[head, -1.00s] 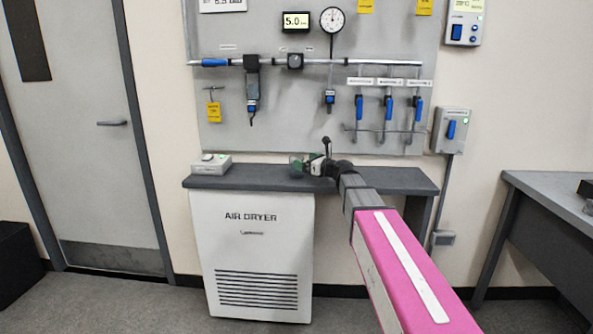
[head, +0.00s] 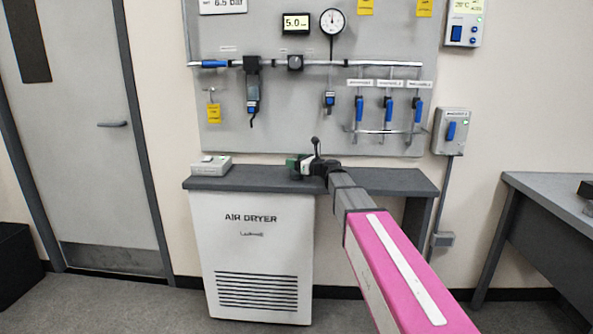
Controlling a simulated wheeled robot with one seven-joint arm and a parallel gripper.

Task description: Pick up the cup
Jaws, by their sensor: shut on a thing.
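My gripper (head: 298,167) is at the end of my extended arm, just above or at the dark grey counter (head: 255,184) on top of the air dryer. It is shut on a small green thing (head: 291,163), which I take to be the cup. Only a small part of it shows at the gripper's left side; the rest is hidden by the gripper. I cannot tell whether it touches the counter.
A small light grey box (head: 211,166) sits on the counter left of my gripper. Behind is a wall panel (head: 290,125) with gauges, pipes and blue-handled valves. The counter between the box and my gripper is clear. A grey table (head: 550,205) stands at the right.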

